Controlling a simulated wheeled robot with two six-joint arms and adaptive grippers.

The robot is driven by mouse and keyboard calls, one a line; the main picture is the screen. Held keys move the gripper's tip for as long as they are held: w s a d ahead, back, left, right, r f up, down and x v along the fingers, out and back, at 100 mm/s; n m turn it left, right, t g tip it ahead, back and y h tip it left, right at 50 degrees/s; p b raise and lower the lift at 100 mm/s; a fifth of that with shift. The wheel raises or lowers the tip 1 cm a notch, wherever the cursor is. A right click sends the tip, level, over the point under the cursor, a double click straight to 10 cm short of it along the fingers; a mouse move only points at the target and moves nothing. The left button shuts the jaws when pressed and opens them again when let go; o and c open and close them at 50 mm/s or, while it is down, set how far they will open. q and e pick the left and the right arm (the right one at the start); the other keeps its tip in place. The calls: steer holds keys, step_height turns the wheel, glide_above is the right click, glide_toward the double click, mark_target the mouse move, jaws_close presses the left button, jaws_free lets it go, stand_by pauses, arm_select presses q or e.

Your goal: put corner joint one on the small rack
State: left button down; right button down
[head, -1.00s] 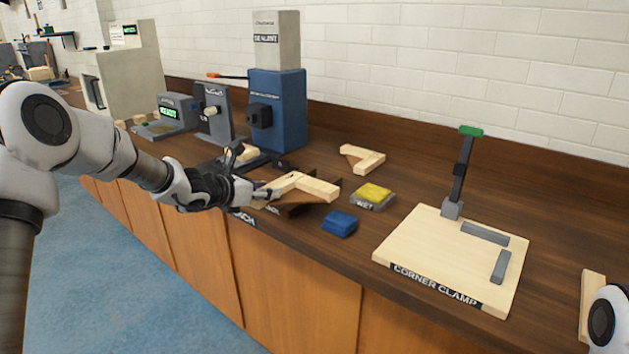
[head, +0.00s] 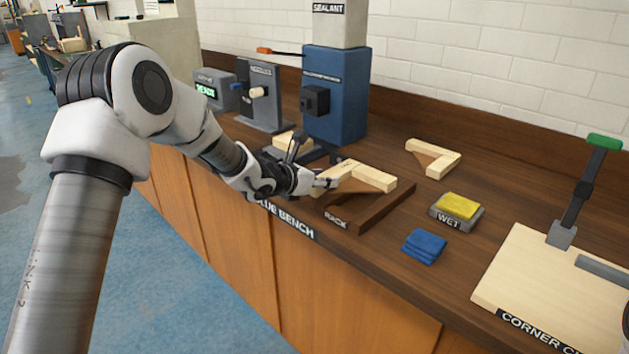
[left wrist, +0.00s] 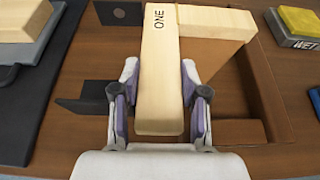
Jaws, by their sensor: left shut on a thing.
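Corner joint one (head: 367,172) is a pale wooden L with a brown inner corner piece. It reads "ONE" in the left wrist view (left wrist: 160,55). My left gripper (head: 325,184) is shut on one leg of it, with a finger on each side in the left wrist view (left wrist: 160,90). The joint is over the small dark brown rack (head: 385,208), labelled RACK, at the bench's front edge. The rack's raised side shows right of the joint in the left wrist view (left wrist: 262,90). I cannot tell whether the joint touches the rack. My right gripper is out of view.
Another L-shaped joint (head: 435,158) lies farther back. A blue cloth (head: 424,246) and a yellow sponge (head: 458,206) in a WET tray sit right of the rack. The corner clamp board (head: 520,275) is farther right. A blue sealant machine (head: 335,95) stands behind.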

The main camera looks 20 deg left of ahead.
arm_select(q)
steer(key=shift+s+a, duration=0.1)
steer(key=shift+s, duration=0.05)
steer(key=shift+s+r, duration=0.15)
steer(key=shift+d, duration=0.35)
steer(key=c, duration=0.7)
jaws_free()
steer(key=shift+f, duration=0.2)
steer(key=shift+o, duration=0.4)
steer(key=shift+a, duration=0.15)
steer(key=shift+r, duration=0.15)
